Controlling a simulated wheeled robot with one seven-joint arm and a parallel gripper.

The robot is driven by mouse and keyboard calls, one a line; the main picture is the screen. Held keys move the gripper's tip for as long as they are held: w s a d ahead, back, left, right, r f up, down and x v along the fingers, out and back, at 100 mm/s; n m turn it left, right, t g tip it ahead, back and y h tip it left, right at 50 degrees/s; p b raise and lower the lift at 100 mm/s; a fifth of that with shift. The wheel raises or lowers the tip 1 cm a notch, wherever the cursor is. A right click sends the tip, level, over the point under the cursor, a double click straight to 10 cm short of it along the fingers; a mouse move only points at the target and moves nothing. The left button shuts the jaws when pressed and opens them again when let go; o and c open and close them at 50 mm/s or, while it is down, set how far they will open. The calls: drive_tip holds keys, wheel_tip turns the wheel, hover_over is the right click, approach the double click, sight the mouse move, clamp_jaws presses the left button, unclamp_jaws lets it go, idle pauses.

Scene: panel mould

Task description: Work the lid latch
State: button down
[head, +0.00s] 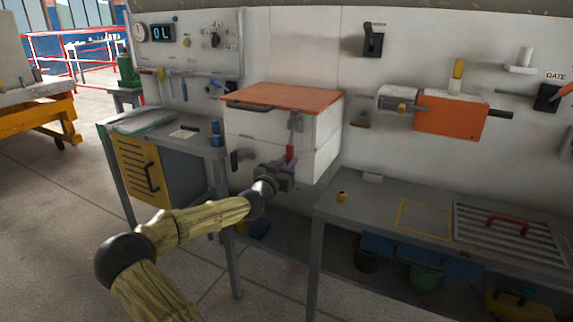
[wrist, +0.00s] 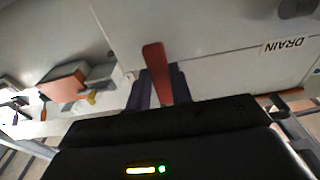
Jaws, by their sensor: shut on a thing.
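The white box with an orange top (head: 282,96) stands against the wall panel, and its lid looks closed. A grey latch fitting (head: 296,122) is on its front near the right corner. Below it the red latch lever (head: 290,152) points up. My gripper (head: 282,171) is at the box's front, shut on the lever's lower part. In the wrist view the red lever (wrist: 154,62) stands out between the dark fingers of my gripper (wrist: 156,88). The lever's base is hidden by the fingers and gripper body.
A bench with a slatted tray (head: 510,236) and red handle is at the right. A smaller bench (head: 160,137) with a yellow-fronted cabinet is at the left. An orange block (head: 450,115) sticks out from the wall panel.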

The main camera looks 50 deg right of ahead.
drive_tip(key=c, duration=1.5)
unclamp_jaws()
drive_tip(key=shift+w+r, duration=0.15)
drive_tip(key=shift+w, duration=0.05)
drive_tip(key=shift+o, duration=1.3)
drive_tip(key=shift+s, duration=0.1)
drive_tip(key=shift+a+f, duration=0.2)
drive_tip(key=shift+a, duration=0.25)
drive_tip(key=p+v, duration=0.1)
drive_tip(key=v, duration=1.5)
drive_tip(key=shift+s+a+p, duration=0.2)
drive_tip(key=shift+s+p, duration=0.1)
drive_tip(key=shift+p, duration=0.05)
